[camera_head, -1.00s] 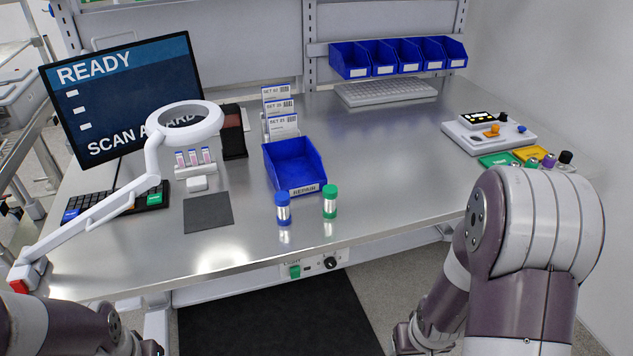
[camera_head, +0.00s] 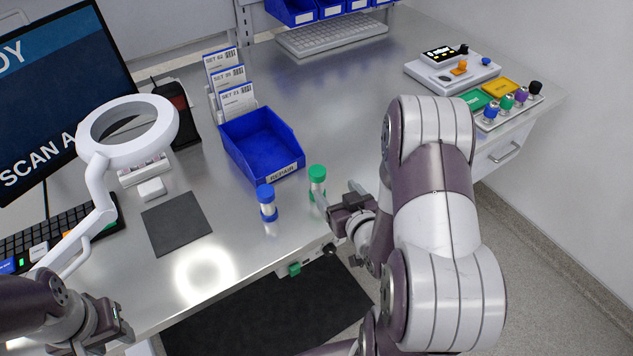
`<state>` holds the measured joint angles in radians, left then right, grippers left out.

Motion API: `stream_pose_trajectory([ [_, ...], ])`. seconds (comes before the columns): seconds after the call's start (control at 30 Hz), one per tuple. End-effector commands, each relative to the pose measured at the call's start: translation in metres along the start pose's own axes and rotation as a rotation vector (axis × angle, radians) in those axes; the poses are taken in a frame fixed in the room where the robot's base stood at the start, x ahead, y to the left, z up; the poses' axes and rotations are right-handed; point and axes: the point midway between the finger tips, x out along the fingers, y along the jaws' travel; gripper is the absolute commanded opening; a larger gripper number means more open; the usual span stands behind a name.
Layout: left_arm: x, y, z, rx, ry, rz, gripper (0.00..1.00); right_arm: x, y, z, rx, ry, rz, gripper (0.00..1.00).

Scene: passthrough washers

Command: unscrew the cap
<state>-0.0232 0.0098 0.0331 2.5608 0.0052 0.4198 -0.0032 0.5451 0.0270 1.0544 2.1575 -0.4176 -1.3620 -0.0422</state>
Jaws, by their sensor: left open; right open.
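A small clear vial with a green cap (camera_head: 317,172) stands upright on the metal bench, near its front edge. A similar vial with a blue cap (camera_head: 265,195) stands upright to its left. My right gripper (camera_head: 335,195) is open just right of the green-capped vial. One finger overlaps the lower part of that vial in the picture; I cannot tell whether it touches. My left gripper (camera_head: 118,330) is open and empty at the lower left, in front of the bench edge and away from both vials.
A blue REPAIR bin (camera_head: 262,143) stands behind the vials. A ring lamp (camera_head: 90,190) and dark mat (camera_head: 176,222) are to the left. A control box (camera_head: 452,72) and colored buttons sit at the back right. The bench between is clear.

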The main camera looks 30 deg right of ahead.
Motion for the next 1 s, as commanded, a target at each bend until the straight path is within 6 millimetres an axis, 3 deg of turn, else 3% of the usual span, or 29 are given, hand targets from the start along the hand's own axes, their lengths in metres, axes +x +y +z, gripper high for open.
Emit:
stream_pose_trajectory([
  [0.1, -0.004, 0.000, -0.001, 0.000, 0.000, 0.000, 0.43, 0.025, -0.001, -0.001, 0.000, -0.001, -0.003, 0.74],
  [0.27, -0.007, 0.000, -0.001, 0.000, 0.000, 0.000, 0.43, 0.043, -0.002, -0.003, 0.000, -0.002, -0.002, 0.74],
  [0.5, -0.018, 0.000, -0.002, 0.000, 0.000, 0.000, 0.43, 0.085, -0.008, -0.006, 0.002, -0.002, 0.000, 0.74],
  [0.77, -0.018, 0.000, -0.002, 0.000, 0.000, 0.000, 0.43, 0.091, -0.007, -0.005, 0.002, -0.002, 0.001, 0.74],
  [0.93, -0.018, 0.000, -0.002, 0.000, 0.000, 0.000, 0.43, 0.091, -0.007, -0.005, 0.001, -0.002, 0.001, 0.22],
  [0.97, -0.018, 0.000, -0.002, 0.000, 0.000, 0.000, 0.43, 0.091, -0.007, -0.005, 0.001, -0.002, 0.001, 0.16],
  [1.0, -0.018, 0.000, -0.002, 0.000, 0.000, 0.000, 0.43, 0.091, -0.007, -0.005, 0.001, -0.002, 0.001, 0.15],
])
